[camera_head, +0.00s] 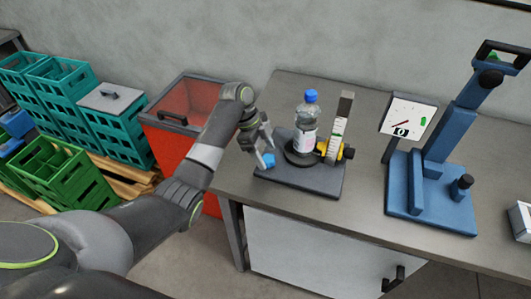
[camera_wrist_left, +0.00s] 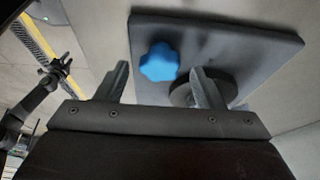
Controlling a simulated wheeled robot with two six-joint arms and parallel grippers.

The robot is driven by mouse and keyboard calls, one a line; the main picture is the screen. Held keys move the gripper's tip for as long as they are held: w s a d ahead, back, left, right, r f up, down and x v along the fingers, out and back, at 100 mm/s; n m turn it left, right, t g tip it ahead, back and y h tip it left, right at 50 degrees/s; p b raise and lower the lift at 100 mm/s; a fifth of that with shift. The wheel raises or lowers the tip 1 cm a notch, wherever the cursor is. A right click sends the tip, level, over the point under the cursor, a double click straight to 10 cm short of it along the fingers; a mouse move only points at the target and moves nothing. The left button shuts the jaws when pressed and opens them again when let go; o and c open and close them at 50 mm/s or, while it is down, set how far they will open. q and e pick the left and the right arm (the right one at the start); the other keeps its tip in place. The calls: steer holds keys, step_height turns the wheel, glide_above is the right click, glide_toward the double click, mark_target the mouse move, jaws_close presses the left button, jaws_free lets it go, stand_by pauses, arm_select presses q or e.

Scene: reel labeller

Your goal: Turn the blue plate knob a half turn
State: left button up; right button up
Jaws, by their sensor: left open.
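The blue plate knob (camera_head: 268,160) sits at the left front of a dark base plate (camera_head: 300,180) on the bench. In the left wrist view the knob (camera_wrist_left: 159,62) is a lobed blue knob, standing beyond and between the two fingers. My left gripper (camera_head: 261,148) is open, its fingers just above and beside the knob; whether they touch it I cannot tell. It also shows in the left wrist view (camera_wrist_left: 160,88), with nothing between its fingertips. A clear bottle (camera_head: 305,125) with a blue cap stands upright on a round dark disc on the plate. My right gripper does not show clearly in the head view.
A scale post (camera_head: 340,125) with a yellow part stands right of the bottle. Farther right are a white gauge (camera_head: 408,117) and a blue stand (camera_head: 435,190). A red bin (camera_head: 185,110) and green crates (camera_head: 60,165) stand left of the bench (camera_head: 370,220).

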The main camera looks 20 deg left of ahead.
arm_select(q)
steer(key=shift+d+f, duration=0.15)
steer(key=shift+f, duration=0.25)
steer(key=shift+c, duration=0.4)
